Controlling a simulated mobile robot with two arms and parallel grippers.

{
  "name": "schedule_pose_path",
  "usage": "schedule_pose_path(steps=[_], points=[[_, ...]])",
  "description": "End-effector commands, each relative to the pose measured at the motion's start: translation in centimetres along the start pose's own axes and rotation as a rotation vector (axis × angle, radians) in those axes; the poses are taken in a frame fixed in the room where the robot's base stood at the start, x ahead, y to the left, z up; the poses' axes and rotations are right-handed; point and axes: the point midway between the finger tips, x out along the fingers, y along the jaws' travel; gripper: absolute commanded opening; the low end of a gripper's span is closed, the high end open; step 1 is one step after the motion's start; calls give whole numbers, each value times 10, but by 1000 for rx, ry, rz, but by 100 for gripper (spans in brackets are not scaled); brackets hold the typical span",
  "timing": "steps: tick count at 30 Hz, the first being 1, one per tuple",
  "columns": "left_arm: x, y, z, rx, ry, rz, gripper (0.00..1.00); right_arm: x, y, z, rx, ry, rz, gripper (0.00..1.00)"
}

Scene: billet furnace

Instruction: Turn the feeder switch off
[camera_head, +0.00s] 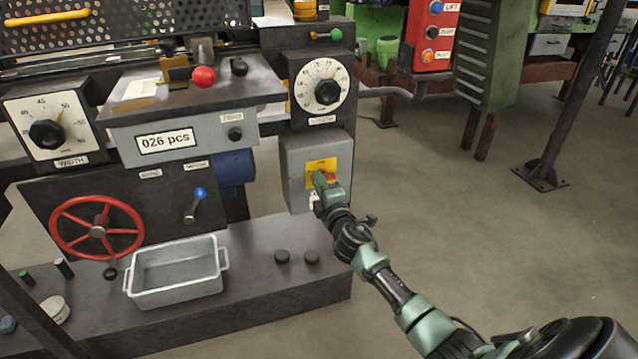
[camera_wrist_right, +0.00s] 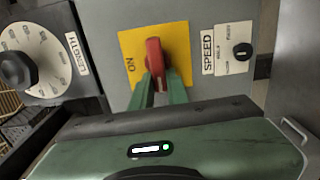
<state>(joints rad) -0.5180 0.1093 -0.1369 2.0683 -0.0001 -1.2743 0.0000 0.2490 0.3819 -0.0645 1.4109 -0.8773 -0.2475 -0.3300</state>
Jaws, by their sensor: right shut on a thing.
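The feeder switch is a red rotary handle (camera_wrist_right: 154,62) on a yellow plate (camera_wrist_right: 129,46) marked ON in the right wrist view. In the head view the yellow plate (camera_head: 322,164) sits on a grey box (camera_head: 301,180) at the machine's right end, and the red handle (camera_head: 331,177) shows partly behind my gripper. My right gripper (camera_head: 322,184) is at the switch; its green fingers (camera_wrist_right: 160,88) are shut on the red handle, one on each side. The gripper hides part of the plate in the head view. My left gripper is not in view.
The length dial (camera_head: 323,90) is above the switch box. A SPEED knob (camera_wrist_right: 242,51) shows beside the switch in the wrist view. A red handwheel (camera_head: 98,230), a metal tray (camera_head: 178,271) and a blue-tipped lever (camera_head: 196,203) are to the left.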

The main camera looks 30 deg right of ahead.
Motion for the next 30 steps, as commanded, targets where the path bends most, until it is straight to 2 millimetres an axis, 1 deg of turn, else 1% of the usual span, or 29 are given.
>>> schedule_pose_path(steps=[1,4,5,6,7,15,18,20,22,24,30], points=[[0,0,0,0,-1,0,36,-1,-3,0,-5,0,-4,0],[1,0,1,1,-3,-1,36,-1,-3,0,-5,0,-4,0],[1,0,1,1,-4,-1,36,-1,-3,0,-5,0,-4,21],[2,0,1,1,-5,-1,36,-1,-3,0,-4,0,-4,32],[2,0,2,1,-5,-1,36,-1,-3,0,-4,0,-4,37],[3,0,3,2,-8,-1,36,0,-1,0,-2,0,-2,37],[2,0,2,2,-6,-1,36,-5,-2,0,-2,0,-3,37],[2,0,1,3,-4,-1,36,-11,-1,0,-1,1,-3,37],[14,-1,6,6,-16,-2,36,-22,-1,0,-1,1,-3,37],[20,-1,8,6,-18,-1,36,-35,-2,0,-1,2,-5,37],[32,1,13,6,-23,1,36,-67,-2,0,-2,0,-4,37]])
